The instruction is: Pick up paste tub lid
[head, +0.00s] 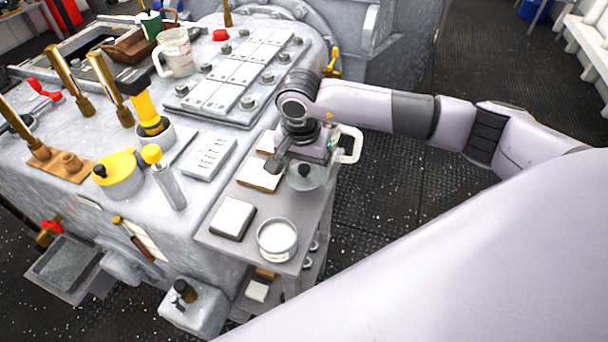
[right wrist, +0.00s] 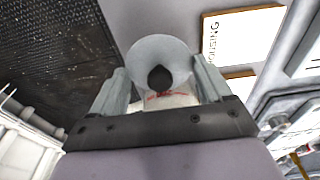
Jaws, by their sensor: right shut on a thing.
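The paste tub lid, a round grey disc with a dark knob, (head: 310,183) is at my right gripper (head: 303,168), over the far right part of the small side shelf. In the right wrist view the lid (right wrist: 145,60) sits between the two fingers of the right gripper (right wrist: 162,85), which are shut on its sides. I cannot tell whether the lid touches the shelf. An open round tub with white content (head: 277,243) stands at the near end of the shelf. My left gripper is not in view.
A white-handled jug (head: 350,143) stands close beside the right gripper. A pale square block (head: 234,217) lies left of the tub; labelled blocks (head: 258,176) lie beyond it. The grey console (head: 215,170) with levers and buttons borders the shelf. Dark floor (head: 400,190) is clear at right.

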